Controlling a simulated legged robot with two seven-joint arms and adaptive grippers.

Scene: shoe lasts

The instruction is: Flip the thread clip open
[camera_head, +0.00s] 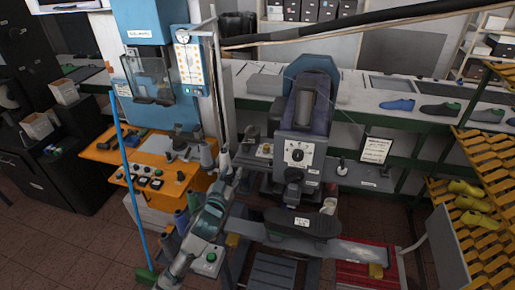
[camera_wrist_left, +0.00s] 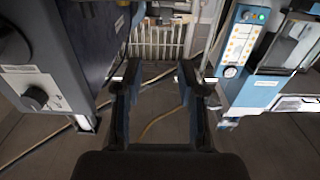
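I cannot make out the thread clip in either view. My left arm rises from the lower middle in the head view, and its gripper (camera_head: 217,157) is in the gap between the blue machine and the grey-blue machine. In the left wrist view the two dark fingers of the left gripper (camera_wrist_left: 160,78) stand apart with nothing between them. The grey-blue machine (camera_head: 297,154) with a dial is to its right in the head view. My right gripper is not in view.
The blue machine (camera_head: 146,22) with an orange control table (camera_head: 125,157) stands left. A blue-handled broom (camera_head: 127,185) leans before it. A bench behind holds several shoes, including a blue one (camera_head: 398,105). Orange slatted racks (camera_head: 485,150) stand right. A cable (camera_wrist_left: 160,118) lies on the floor.

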